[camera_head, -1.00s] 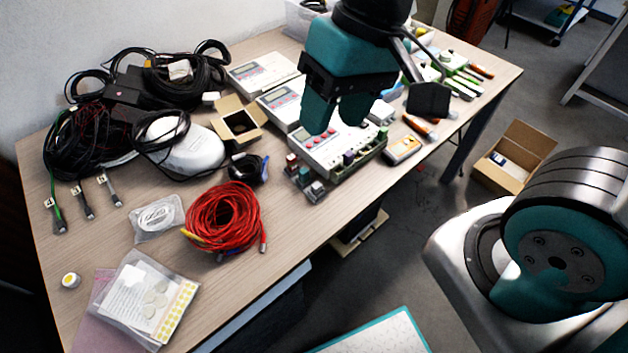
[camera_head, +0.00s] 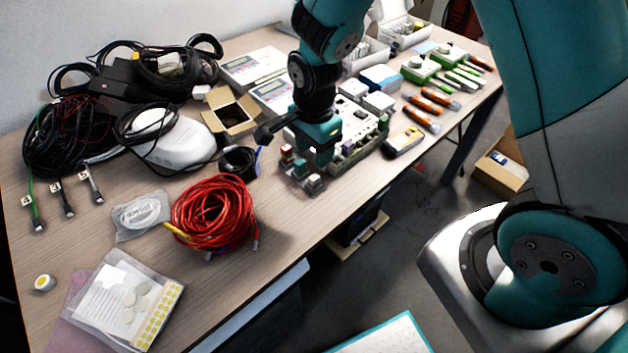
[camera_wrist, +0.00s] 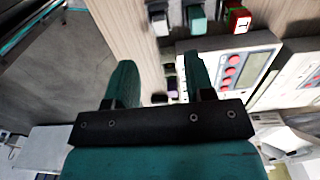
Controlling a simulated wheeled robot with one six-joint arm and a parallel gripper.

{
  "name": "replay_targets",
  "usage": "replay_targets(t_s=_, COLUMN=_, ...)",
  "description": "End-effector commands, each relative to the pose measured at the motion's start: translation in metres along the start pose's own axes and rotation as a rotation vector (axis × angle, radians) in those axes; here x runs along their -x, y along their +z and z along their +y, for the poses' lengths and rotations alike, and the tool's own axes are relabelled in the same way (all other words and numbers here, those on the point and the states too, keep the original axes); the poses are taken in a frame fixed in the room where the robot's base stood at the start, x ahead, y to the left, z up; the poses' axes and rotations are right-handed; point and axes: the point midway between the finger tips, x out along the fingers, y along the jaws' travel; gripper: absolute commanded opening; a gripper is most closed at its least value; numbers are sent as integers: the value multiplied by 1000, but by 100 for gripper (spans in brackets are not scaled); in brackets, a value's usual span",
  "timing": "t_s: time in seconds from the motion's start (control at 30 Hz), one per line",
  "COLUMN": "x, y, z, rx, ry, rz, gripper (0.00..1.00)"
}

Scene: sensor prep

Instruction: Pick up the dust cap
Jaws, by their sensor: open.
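Small dark pieces (camera_wrist: 171,84) on the device's edge show between the fingers. Small blocks with grey, teal and red tops (camera_wrist: 196,18) stand beyond the fingertips; they also show just left of the gripper in the head view (camera_head: 295,172). I cannot tell for sure which small piece is the dust cap. The gripper hides part of the device.
A red cable coil (camera_head: 212,212), an open cardboard box (camera_head: 230,111) and a white rounded unit (camera_head: 173,142) with black cables lie to the left. The table's front edge is close to the gripper.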

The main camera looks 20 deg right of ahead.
Motion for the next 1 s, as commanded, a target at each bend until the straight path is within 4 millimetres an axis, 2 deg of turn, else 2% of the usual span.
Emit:
replay_targets(t_s=0.1, x=-19, y=0, z=0, rx=1, ry=2, rz=0, gripper=49)
replay_targets(t_s=0.33, x=-35, y=0, z=0, rx=1, ry=1, rz=-1, gripper=49)
replay_targets(t_s=0.6, x=-74, y=1, z=0, rx=2, ry=1, rz=-1, gripper=49)
replay_targets(t_s=0.9, x=-80, y=1, z=-1, rx=2, ry=-2, rz=-1, gripper=49)
replay_targets(t_s=0.93, x=-80, y=1, z=-1, rx=2, ry=-2, rz=-1, gripper=44)
replay_targets(t_s=1.0, x=-80, y=1, z=-1, rx=2, ry=-2, rz=-1, gripper=28)
